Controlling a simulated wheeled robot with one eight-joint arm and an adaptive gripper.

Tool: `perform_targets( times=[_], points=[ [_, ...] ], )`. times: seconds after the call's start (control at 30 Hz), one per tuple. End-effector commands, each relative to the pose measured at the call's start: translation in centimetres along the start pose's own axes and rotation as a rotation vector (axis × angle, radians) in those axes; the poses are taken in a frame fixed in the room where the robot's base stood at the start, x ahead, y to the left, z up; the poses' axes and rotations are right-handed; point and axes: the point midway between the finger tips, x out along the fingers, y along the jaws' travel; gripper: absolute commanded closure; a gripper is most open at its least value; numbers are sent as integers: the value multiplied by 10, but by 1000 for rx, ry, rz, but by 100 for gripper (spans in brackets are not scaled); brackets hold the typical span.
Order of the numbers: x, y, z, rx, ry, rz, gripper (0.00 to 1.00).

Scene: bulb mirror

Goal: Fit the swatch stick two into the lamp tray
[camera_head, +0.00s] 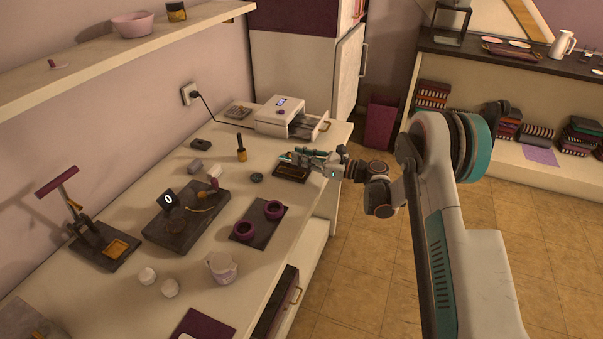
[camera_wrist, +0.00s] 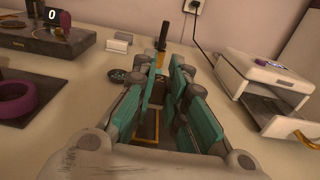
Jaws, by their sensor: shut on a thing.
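My gripper (camera_head: 292,156) is low over a dark rack (camera_head: 291,175) near the right edge of the worktop. In the wrist view its teal fingers (camera_wrist: 164,76) are close together, shut on the swatch stick, of which only a small dark part marked 2 (camera_wrist: 159,78) shows between them. The fingers hide the rest of the stick. The white lamp (camera_head: 279,115) stands behind the gripper, with its lamp tray (camera_head: 309,127) pulled out to the right. The lamp tray (camera_wrist: 290,128) also shows in the wrist view, to the right of the fingers, apart from them.
A dark bottle with a gold base (camera_head: 241,150) stands left of the gripper, near a small dark round dish (camera_head: 256,177). A cord runs to the wall socket (camera_head: 189,94). Clear worktop lies between rack and lamp.

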Motion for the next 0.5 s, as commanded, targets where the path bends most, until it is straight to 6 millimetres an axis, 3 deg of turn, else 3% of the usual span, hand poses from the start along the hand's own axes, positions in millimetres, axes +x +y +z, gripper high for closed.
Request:
perform_targets(
  times=[0.5],
  points=[
    [0, 0, -48, 0, 0, 0, 98]
  ],
)
